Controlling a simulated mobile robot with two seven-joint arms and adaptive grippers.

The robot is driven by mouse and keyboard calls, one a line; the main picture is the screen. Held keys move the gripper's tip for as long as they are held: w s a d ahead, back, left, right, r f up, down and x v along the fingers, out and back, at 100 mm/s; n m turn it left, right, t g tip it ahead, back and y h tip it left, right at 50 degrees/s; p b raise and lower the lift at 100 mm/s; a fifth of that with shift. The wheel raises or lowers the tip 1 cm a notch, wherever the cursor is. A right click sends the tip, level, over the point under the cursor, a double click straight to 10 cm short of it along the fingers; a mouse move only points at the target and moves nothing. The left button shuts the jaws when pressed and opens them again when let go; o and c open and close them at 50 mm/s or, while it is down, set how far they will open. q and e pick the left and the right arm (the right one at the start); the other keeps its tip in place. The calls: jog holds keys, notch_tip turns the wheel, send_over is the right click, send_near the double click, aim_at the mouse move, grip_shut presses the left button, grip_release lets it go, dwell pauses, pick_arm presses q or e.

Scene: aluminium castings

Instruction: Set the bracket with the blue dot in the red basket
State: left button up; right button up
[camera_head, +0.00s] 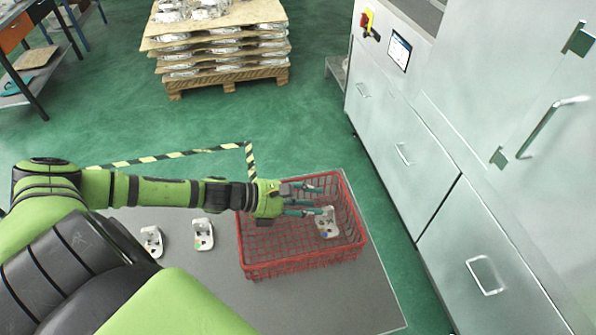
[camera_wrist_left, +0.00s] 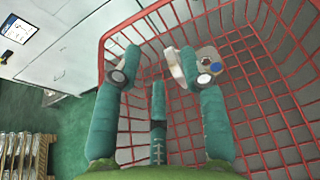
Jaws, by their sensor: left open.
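The bracket with the blue dot (camera_head: 328,225) is a pale metal casting inside the red basket (camera_head: 300,264), toward its right side. It also shows in the left wrist view (camera_wrist_left: 208,56), partly behind a finger, with its blue dot facing the camera. My left gripper (camera_head: 308,199) reaches over the basket from the left, its teal fingers spread just beside the bracket. In the left wrist view the gripper (camera_wrist_left: 157,70) is open, with nothing between the fingers. Whether a fingertip touches the bracket I cannot tell. My right gripper is not in view.
Two other pale brackets (camera_head: 152,241) (camera_head: 203,234) stand on the grey table (camera_head: 210,285), left of the basket. Grey cabinets (camera_head: 410,160) stand to the right. A pallet stack of castings (camera_head: 220,45) stands on the green floor at the back. The table front is clear.

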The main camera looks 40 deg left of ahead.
pick_arm(q)
jog(key=shift+v, duration=1.55)
